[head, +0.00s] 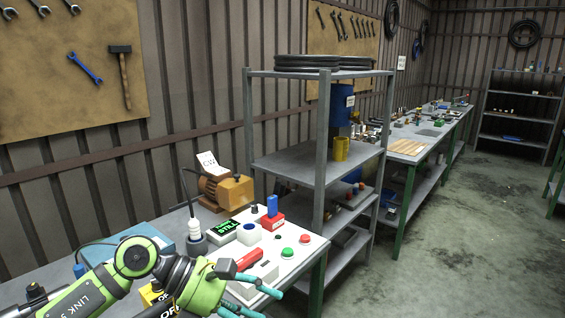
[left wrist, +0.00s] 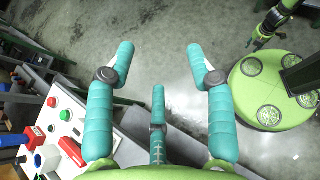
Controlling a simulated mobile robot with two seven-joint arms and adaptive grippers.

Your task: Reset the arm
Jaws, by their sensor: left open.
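My left gripper (head: 258,292) has teal fingers and is low in the head view, in front of the white control panel (head: 284,258). In the left wrist view the left gripper (left wrist: 160,62) is open, its fingers spread with nothing between them and the concrete floor behind. The panel also shows at the left of that view (left wrist: 82,124), apart from the fingertips.
A metal shelf (head: 290,168) stands behind the panel. The floor (head: 440,260) at right is clear.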

